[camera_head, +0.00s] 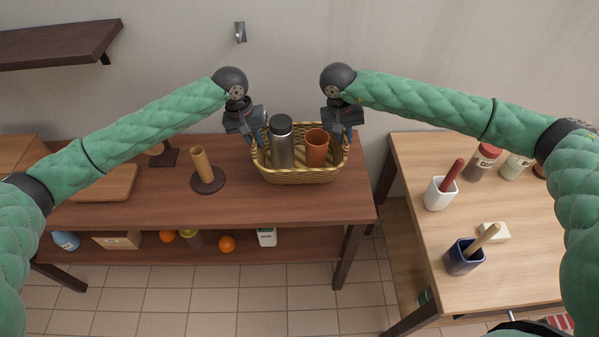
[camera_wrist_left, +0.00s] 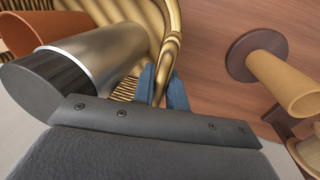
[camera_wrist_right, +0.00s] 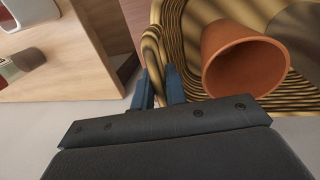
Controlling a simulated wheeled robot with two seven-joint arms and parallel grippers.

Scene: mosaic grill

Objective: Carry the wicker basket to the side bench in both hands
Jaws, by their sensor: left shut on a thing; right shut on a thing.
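The wicker basket (camera_head: 300,175) is at the right end of the dark wooden bench; whether it touches the top or hangs just above it I cannot tell. It holds a steel bottle with a dark lid (camera_head: 281,145) and a terracotta cup (camera_head: 316,148), both upright. My left gripper (camera_head: 258,142) is shut on the basket's left rim, seen in the left wrist view (camera_wrist_left: 163,88). My right gripper (camera_head: 346,137) is shut on its right rim, seen in the right wrist view (camera_wrist_right: 158,88). A lighter wooden bench (camera_head: 475,215) stands to the right.
On the dark bench (camera_head: 250,208) stand a wooden post on a round base (camera_head: 205,170) and a board (camera_head: 105,183). The lighter bench holds a white pot (camera_head: 440,193), a blue pot (camera_head: 463,257), a pale block (camera_head: 494,232) and jars (camera_head: 484,162). A gap separates the benches.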

